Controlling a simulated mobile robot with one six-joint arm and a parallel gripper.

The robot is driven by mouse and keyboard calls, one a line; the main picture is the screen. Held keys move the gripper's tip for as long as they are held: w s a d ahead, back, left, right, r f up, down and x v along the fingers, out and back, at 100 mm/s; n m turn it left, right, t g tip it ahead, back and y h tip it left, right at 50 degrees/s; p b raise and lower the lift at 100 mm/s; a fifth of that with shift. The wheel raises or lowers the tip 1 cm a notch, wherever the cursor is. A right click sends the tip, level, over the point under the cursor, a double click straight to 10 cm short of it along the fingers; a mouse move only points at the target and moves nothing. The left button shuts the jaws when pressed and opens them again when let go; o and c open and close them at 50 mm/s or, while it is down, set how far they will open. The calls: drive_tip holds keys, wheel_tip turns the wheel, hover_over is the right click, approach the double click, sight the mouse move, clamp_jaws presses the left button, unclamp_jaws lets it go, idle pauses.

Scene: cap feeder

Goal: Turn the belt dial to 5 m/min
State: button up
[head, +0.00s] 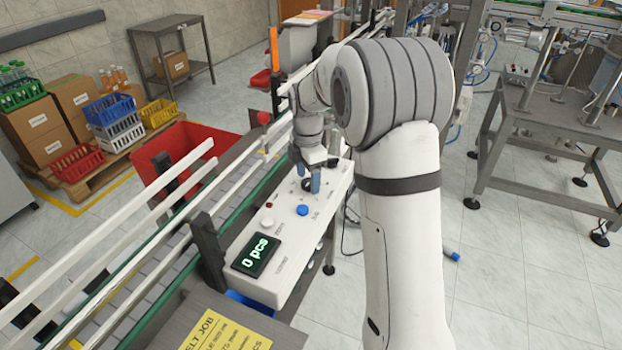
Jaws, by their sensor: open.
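The white control box (284,262) stands beside the conveyor belt. A dark round knob, which looks like the belt dial (306,184), sits on its far part, partly hidden by my gripper; its pointer and scale are too small to read. I cannot tell whether the fingers touch the dial. A blue button (302,210) and a red button (268,204) are nearer. The counter display (257,254) reads "0 pcs".
The conveyor (150,285) with its white guide rails runs along the left of the box. A yellow job sheet (225,335) lies in front. A red bin (190,150) and a pallet with crates stand behind the conveyor. A steel machine frame (535,150) stands at the right.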

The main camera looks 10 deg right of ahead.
sight(309, 183)
wheel_tip(309, 183, up, 7)
drive_tip(key=shift+f, duration=0.2)
drive_tip(key=shift+s+r, duration=0.1)
drive_tip(key=shift+s, duration=0.1)
drive_tip(key=s+d+m+t, duration=0.2)
drive_tip(key=s+m, duration=1.9)
drive_tip(key=s, duration=0.7)
drive_tip(key=shift+s+d+f+t, duration=0.15)
drive_tip(key=shift+s+f+t, duration=0.05)
drive_tip(key=shift+t, duration=0.2)
